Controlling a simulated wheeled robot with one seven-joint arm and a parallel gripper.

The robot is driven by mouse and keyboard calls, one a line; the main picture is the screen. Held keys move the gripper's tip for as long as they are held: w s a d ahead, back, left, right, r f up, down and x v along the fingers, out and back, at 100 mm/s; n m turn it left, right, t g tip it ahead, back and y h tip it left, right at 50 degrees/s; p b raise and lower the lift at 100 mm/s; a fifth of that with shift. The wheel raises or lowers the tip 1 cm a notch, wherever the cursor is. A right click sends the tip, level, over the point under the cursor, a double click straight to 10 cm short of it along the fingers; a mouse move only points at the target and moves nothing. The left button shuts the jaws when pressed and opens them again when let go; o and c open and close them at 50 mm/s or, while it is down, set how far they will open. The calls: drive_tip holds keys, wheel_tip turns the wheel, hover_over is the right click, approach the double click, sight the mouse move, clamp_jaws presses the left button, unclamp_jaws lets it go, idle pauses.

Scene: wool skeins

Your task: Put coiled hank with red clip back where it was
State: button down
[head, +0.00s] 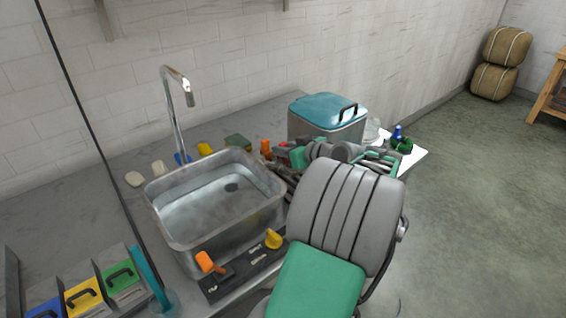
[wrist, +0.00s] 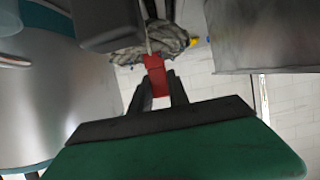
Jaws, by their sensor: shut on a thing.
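The coiled hank (wrist: 170,42) shows in the wrist view as a grey-and-white striped bundle just beyond my fingertips. Its red clip (wrist: 155,68) is between the two dark fingers of my gripper (wrist: 159,84), which is shut on it. Part of the hank is hidden behind a dark grey block at the top of the view. In the head view my grey and green arm covers most of the area around the gripper, and the hank cannot be made out there. I cannot tell whether the hank touches a surface.
A metal pot with a teal lid (head: 327,107) stands right of the sink basin (head: 165,222), close beside my gripper. A tall tap (head: 178,95) rises behind the basin. Small coloured items (head: 206,149) lie along the back. Blue, yellow and green boxes (head: 122,278) are at front left.

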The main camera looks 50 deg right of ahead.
sight(284, 160)
drive_tip(key=shift+f, duration=2.05)
drive_tip(key=c, duration=1.3)
unclamp_jaws()
drive_tip(key=shift+o, duration=0.2)
drive_tip(key=shift+r, duration=0.3)
drive_tip(key=v, duration=1.2)
drive_tip(key=shift+f, duration=0.1)
drive_tip(key=shift+s+f, duration=0.1)
